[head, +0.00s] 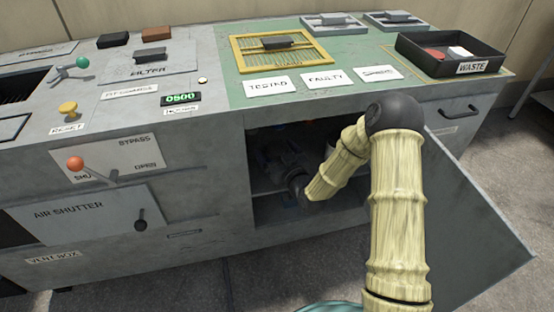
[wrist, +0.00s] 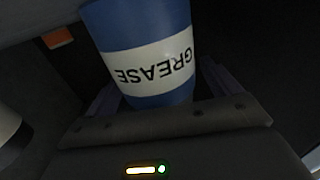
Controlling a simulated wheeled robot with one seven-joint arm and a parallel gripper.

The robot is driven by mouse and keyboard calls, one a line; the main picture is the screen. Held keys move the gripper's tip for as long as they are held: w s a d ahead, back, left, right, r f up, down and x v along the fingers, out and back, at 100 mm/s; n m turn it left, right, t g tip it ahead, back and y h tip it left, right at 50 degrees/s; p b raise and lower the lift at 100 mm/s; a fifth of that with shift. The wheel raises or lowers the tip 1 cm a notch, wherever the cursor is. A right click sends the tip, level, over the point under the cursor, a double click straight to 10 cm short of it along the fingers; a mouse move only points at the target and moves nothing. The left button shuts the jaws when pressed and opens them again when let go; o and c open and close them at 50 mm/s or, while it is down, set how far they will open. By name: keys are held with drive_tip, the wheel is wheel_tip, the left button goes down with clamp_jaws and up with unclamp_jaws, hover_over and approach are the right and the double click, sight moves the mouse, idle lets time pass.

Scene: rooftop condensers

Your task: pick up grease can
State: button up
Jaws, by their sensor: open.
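The grease can (wrist: 150,25) is blue with a white band reading GREASE, which appears upside down in the wrist view. It fills the upper middle of that view. My gripper (wrist: 158,88) is open, with a dark finger on each side of the can; I cannot tell whether either finger touches it. In the head view my arm reaches into the dark open cabinet under the counter, and my gripper (head: 280,163) is dim in the shadow there. I cannot make out the can in the head view.
The open cabinet door (head: 470,205) stands out to the right of my arm. A cabinet shelf (head: 268,184) shows faintly. Above is the counter with a yellow-framed filter (head: 240,60), a black waste tray (head: 408,54) and label cards. A small orange thing (wrist: 58,38) is at upper left in the wrist view.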

drive_tip(key=c, duration=1.3)
drive_tip(key=shift+r, duration=0.1)
wheel_tip(320, 180, up, 10)
drive_tip(key=p, duration=0.5)
